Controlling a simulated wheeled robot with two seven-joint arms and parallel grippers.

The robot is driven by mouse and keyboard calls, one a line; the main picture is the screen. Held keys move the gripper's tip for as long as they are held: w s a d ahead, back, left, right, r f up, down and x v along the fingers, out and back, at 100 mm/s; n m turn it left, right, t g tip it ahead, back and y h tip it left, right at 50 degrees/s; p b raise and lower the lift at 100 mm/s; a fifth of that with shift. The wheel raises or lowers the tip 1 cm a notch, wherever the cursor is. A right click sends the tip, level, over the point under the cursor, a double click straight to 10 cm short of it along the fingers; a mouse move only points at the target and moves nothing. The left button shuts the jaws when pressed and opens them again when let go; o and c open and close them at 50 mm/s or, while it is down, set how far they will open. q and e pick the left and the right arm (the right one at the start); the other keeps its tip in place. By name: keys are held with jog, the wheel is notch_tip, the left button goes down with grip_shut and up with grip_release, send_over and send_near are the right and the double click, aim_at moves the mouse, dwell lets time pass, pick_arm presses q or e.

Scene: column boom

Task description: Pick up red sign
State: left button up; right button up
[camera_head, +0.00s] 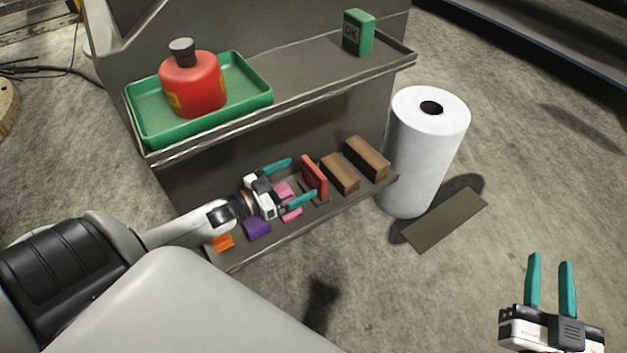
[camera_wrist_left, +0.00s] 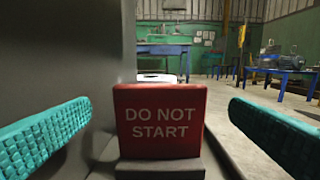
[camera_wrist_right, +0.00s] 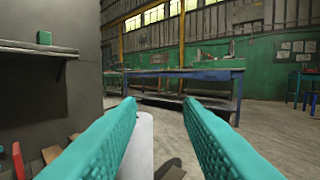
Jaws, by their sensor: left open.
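The red sign (camera_head: 314,177) stands upright on the lower shelf, between the pink blocks and the brown blocks. In the left wrist view the red sign (camera_wrist_left: 160,121) faces me and reads "DO NOT START". My left gripper (camera_head: 296,181) is open at the lower shelf, with its teal fingers pointing toward the sign. In the left wrist view the sign lies ahead, between the two fingers and apart from both. My right gripper (camera_head: 551,283) is open and empty over the floor at the lower right. It also shows in the right wrist view (camera_wrist_right: 160,108).
The lower shelf (camera_head: 330,205) also holds brown blocks (camera_head: 341,173), pink blocks (camera_head: 290,212), a purple block (camera_head: 257,228) and an orange block (camera_head: 222,242). The upper shelf (camera_head: 310,69) above holds a green tray (camera_head: 250,98) with a red bottle (camera_head: 192,84), and a green box (camera_head: 360,33). A white roll (camera_head: 424,150) stands right.

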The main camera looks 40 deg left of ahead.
aim_at(311, 171)
pick_arm(q)
jog(key=b+x, duration=0.1)
jog(key=x, duration=0.4)
jog(key=shift+w+b, duration=0.25)
jog(key=shift+b, duration=0.1)
jog(key=shift+w+d, duration=0.2)
jog(key=shift+w, duration=0.05)
jog(key=c, duration=1.1)
pick_arm(e)
notch_tip(311, 171, up, 6)
jog(key=s+t+y, duration=0.1)
jog(key=s+t, duration=0.1)
jog(key=t, duration=0.2)
jog(key=shift+a+t+y, duration=0.25)
jog(key=shift+t+y, duration=0.15)
